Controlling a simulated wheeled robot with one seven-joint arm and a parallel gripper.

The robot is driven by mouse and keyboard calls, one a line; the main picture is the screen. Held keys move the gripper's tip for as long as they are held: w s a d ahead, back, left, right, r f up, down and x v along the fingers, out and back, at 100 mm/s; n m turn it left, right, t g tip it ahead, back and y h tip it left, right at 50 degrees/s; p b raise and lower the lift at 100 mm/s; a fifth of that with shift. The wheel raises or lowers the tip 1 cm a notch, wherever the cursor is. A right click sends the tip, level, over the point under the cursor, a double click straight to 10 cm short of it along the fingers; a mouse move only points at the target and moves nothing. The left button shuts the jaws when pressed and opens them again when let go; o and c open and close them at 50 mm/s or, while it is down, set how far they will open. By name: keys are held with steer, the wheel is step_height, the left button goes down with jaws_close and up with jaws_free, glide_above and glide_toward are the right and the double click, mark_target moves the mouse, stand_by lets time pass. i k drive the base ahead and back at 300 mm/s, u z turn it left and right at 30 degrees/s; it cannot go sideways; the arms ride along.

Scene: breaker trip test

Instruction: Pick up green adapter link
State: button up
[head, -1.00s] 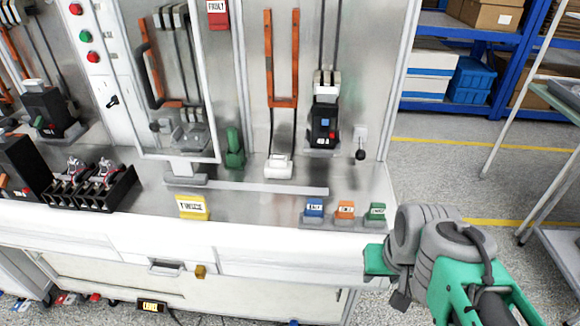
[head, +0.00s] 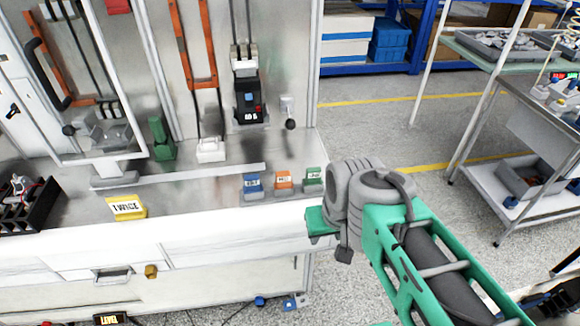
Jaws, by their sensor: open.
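Three small labelled adapter links stand in a row near the right front of the bench top: a blue one (head: 253,184), an orange one (head: 284,180) and the green adapter link (head: 314,178) at the right end. The green link stands upright near the bench's right edge. My gripper (head: 318,224) shows as a green end on my grey and green arm. It is open, apart from the green link, and appears just below it in the picture, by the bench's front right corner. Its fingertips are hard to make out.
A yellow labelled block (head: 127,207) sits on the bench front to the left. A black breaker (head: 248,99) and a taller green block (head: 162,140) stand by the back panel. A wheeled cart (head: 510,175) stands on the right, with open floor between it and the bench.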

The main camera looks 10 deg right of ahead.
mark_target(313, 175)
steer(key=k, duration=0.55)
steer(key=u, duration=0.35)
steer(key=i, duration=0.55)
steer(key=u, duration=1.1)
steer(key=i, duration=0.5)
steer(key=u, duration=0.5)
